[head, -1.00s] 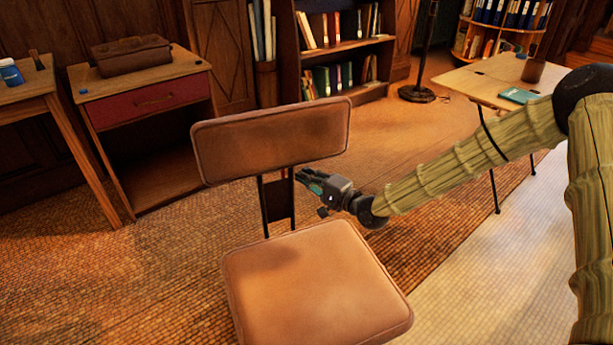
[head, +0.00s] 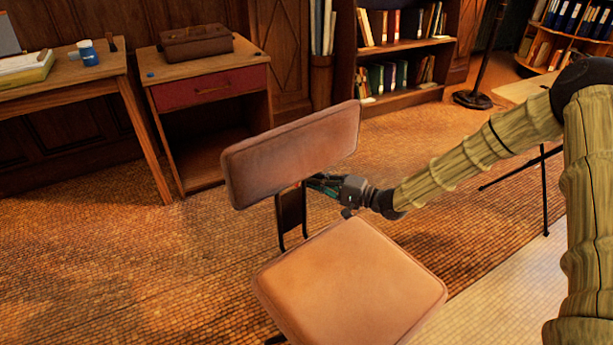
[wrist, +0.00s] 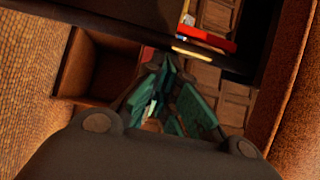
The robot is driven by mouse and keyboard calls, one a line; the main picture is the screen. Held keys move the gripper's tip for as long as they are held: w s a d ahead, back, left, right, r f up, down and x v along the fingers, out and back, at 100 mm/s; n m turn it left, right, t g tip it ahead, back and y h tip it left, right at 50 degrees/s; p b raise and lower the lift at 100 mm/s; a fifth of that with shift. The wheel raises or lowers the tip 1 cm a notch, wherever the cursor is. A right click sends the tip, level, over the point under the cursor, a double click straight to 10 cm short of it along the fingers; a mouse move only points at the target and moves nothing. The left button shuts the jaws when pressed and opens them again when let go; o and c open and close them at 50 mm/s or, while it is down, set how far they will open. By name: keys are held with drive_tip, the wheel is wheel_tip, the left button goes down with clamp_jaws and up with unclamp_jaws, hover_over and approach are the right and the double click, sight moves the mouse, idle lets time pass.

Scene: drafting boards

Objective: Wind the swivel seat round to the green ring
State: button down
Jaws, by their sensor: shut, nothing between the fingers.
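The swivel seat has a brown padded cushion (head: 350,285) and a brown backrest (head: 292,153) on dark uprights. The backrest slants, its right end farther back than its left. My gripper (head: 312,184) is at the backrest's lower right, beside the uprights and above the back of the cushion. I cannot tell whether it touches the chair. In the wrist view its green-padded fingers (wrist: 172,80) are shut and empty. A brown surface (wrist: 298,100) close on the right there looks like part of the chair. The chair's base is mostly hidden. No green ring shows in either view.
A side table with a red drawer (head: 213,86) stands behind left, beside a desk (head: 60,85) with a blue mug (head: 88,54). A bookcase (head: 398,100) and a lamp base (head: 472,100) are at the back. The woven floor left of the chair is clear.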

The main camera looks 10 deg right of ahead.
idle(0.4)
drive_tip(key=s+d+p, duration=0.2)
drive_tip(key=d, duration=0.9)
drive_tip(key=shift+s+d, duration=0.15)
drive_tip(key=shift+s, duration=0.2)
